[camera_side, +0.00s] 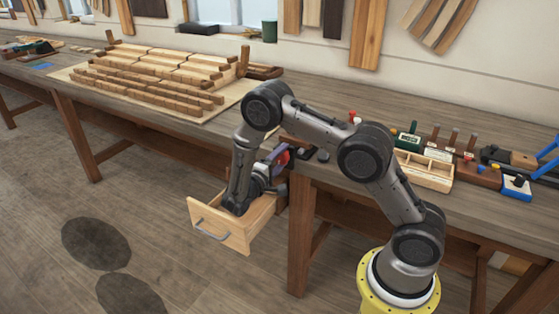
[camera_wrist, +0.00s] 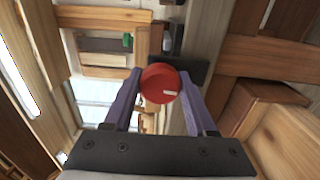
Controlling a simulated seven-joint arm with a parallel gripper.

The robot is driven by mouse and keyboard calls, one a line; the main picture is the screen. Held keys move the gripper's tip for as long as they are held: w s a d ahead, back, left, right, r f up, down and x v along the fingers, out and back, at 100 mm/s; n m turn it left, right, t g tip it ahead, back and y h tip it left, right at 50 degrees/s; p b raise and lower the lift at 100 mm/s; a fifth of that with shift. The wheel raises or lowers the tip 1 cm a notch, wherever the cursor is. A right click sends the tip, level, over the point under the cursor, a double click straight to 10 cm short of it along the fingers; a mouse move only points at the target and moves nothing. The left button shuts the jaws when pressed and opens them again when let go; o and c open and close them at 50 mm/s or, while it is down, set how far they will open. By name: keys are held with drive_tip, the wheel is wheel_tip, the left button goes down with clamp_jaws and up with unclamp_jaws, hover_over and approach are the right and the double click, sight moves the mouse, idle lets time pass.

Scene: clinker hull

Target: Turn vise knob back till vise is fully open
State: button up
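The vise knob (camera_wrist: 160,83) is a round red knob with a white mark pointing right in the wrist view. It also shows in the side view (camera_side: 283,157), small and partly covered by my gripper. My gripper (camera_wrist: 161,76) has two purple fingers, one on each side of the knob. The knob fills the space between the fingertips, and the fingers look shut on it. A dark bar (camera_wrist: 184,71), perhaps part of the vise, lies behind the knob. The vise jaws are mostly hidden, and I cannot tell how wide they stand.
A pulled-out wooden drawer (camera_side: 222,228) sits below my wrist, in front of the bench. A stepped plank model (camera_side: 155,72) lies on the bench at left. A wooden tray (camera_side: 425,171) and tool blocks stand at right. The floor at left is clear.

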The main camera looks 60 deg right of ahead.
drive_tip(key=c, duration=0.7)
drive_tip(key=shift+n, duration=1.7)
drive_tip(key=shift+c, duration=0.2)
drive_tip(key=shift+n, duration=1.8)
drive_tip(key=n, duration=0.3)
drive_tip(key=shift+n, duration=0.4)
